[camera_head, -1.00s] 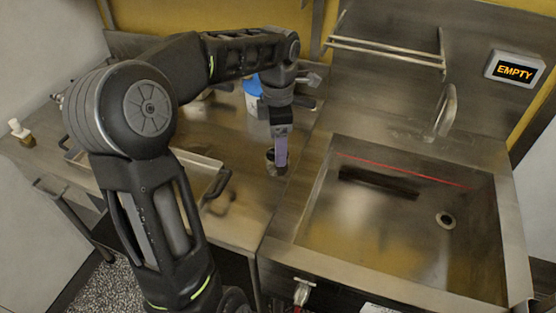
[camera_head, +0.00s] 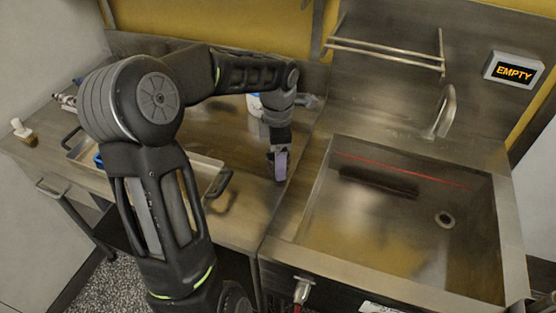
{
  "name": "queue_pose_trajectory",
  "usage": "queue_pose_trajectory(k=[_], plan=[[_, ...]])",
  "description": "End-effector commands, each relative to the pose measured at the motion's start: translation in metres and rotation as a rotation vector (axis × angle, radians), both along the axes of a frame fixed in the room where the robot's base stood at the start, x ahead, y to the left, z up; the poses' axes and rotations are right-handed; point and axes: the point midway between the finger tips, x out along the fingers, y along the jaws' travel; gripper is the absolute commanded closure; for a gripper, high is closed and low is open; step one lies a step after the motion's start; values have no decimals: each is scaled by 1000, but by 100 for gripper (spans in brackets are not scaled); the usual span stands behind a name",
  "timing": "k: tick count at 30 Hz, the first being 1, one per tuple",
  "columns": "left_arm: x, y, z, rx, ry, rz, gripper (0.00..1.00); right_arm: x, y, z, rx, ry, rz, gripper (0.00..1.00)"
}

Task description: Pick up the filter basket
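My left gripper (camera_head: 278,178) points down at the steel counter (camera_head: 235,222), just left of the sink. Its pale purple finger is low, close to the counter top. I cannot tell whether its fingers are apart or closed, or whether they hold anything. I cannot clearly make out the filter basket; it may be hidden by my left gripper or arm. My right gripper is not in view.
A steel tray (camera_head: 205,162) with dark handles stands left, partly behind my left arm. A white container (camera_head: 254,104) stands behind my wrist. The sink (camera_head: 345,245) at right holds a dark bar (camera_head: 378,182). A faucet (camera_head: 445,112) and an EMPTY display (camera_head: 514,70) are behind.

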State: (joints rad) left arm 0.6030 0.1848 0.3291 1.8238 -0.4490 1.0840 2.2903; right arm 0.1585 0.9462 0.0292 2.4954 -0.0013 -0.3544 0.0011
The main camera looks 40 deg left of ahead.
Motion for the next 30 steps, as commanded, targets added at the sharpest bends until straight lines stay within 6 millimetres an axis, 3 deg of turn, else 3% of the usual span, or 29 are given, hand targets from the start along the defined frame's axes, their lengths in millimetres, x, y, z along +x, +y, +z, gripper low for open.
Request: queue_pose_trajectory(k=[12,30], plan=[[0,0,1,1,-1,0,26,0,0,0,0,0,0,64],[0,0,1,1,-1,0,75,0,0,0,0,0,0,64]])
